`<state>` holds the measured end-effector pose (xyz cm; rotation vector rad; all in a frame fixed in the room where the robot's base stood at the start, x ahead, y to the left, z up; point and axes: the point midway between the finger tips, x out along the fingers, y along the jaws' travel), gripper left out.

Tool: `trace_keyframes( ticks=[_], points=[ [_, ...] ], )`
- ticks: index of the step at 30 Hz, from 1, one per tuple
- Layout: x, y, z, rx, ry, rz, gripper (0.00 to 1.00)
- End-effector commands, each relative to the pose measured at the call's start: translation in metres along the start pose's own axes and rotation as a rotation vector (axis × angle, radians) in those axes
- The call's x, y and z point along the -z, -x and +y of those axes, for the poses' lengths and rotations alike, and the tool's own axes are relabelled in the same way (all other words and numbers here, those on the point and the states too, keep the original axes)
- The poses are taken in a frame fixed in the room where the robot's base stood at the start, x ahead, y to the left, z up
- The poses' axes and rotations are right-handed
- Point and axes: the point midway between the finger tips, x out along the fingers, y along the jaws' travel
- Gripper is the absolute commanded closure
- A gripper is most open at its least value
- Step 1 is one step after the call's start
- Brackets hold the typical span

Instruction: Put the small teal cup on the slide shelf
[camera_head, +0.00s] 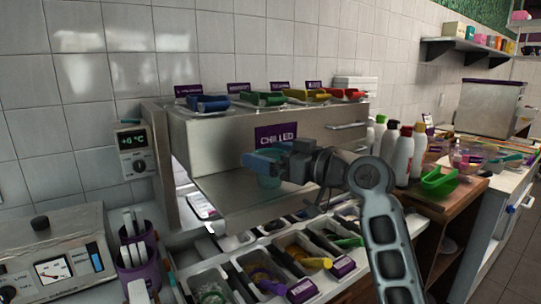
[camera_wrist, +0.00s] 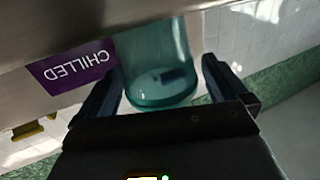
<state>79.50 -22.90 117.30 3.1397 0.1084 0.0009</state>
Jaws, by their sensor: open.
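The small teal cup (camera_head: 268,181) is see-through and shows below my gripper (camera_head: 262,161) in the head view, in front of the chilled unit. In the wrist view the cup (camera_wrist: 160,85) lies between the two dark fingers of my gripper (camera_wrist: 161,72), with a visible gap on the right side. My gripper is open around it. The slide shelf (camera_head: 222,192) is the flat metal surface under the unit's front. The cup appears at or just over this shelf; I cannot tell if its base touches. My gripper hides the cup's upper part in the head view.
The chilled unit (camera_head: 225,145) with its purple sign (camera_head: 276,138) rises close behind my gripper. Topping bins (camera_head: 262,272) lie below the shelf. Bottles (camera_head: 404,155) and a green tray (camera_head: 438,183) stand to the right. A purple holder (camera_head: 139,258) stands at left.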

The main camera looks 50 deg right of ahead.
Motion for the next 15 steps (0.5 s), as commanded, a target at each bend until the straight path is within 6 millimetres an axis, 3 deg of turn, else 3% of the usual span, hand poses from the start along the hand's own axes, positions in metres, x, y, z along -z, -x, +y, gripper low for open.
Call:
trace_keyframes(
  ticks=[9,15],
  points=[
    [0.003,0.002,0.001,-0.001,0.0,0.001,0.0],
    [0.0,0.037,0.001,-0.003,0.0,0.001,0.0]
  ],
)
